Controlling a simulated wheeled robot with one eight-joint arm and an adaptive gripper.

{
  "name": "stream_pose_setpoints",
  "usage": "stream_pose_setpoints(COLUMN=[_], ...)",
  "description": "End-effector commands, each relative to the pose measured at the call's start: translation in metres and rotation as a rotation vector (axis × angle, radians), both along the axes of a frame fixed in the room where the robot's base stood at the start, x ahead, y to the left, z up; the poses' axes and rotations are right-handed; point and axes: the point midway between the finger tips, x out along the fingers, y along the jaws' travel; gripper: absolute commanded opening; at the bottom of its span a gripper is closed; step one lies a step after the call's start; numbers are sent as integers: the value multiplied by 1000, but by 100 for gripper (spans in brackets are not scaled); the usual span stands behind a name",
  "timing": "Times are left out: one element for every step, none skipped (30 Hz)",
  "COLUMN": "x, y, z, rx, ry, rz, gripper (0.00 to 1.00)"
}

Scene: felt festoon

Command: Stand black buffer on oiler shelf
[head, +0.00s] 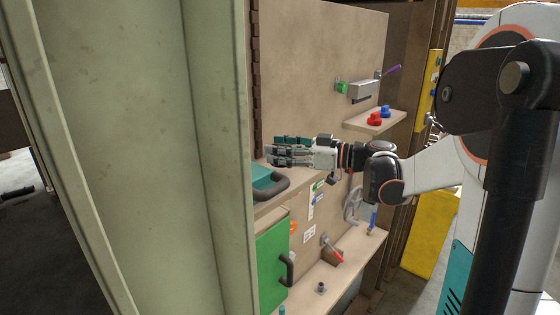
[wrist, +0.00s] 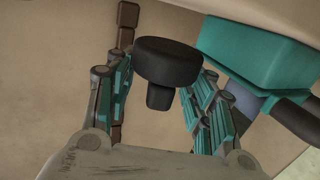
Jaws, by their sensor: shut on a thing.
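In the wrist view, the black buffer (wrist: 168,62), a dark round disc with a short stem, sits between the teal-padded fingers of my gripper (wrist: 162,90). My gripper is shut on it. In the head view, my gripper (head: 277,151) points left, just above a shelf (head: 282,203) that bears a teal body with a black handle (head: 268,182). The buffer cannot be made out in the head view. The teal body also shows close by at the right of the wrist view (wrist: 262,58). I cannot tell for sure which shelf is the oiler shelf.
An upper shelf (head: 366,127) holds red and blue knobs (head: 374,118). A green door with a black handle (head: 271,262) is below my gripper. A lower ledge (head: 318,280) carries small parts. A large pale green post (head: 150,150) blocks the left of the head view.

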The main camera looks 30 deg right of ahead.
Motion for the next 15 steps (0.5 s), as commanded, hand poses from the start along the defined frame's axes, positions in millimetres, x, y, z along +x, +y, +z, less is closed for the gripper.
stream_pose_setpoints(x=[0,0,0,0,0,0,0,0,0,0,0,0,0,0,0], y=[0,0,0,0,0,0,0,0,0,0,0,0,0,0,0], z=[-7,-12,-18,-21,-25,-28,-30,-31,-32,-32,-32,-32,-32,-32,-32], rx=[0,0,0,0,0,0,0,0,0,0,0,0,0,0,0], ry=[0,0,0,0,0,0,0,0,0,0,0,0,0,0,0], rz=[0,0,0,0,0,0,0,0,0,0,0,0,0,0,0], gripper=[23,23,23,23,23,23,23,23,23,23,23,23,23,23,23])
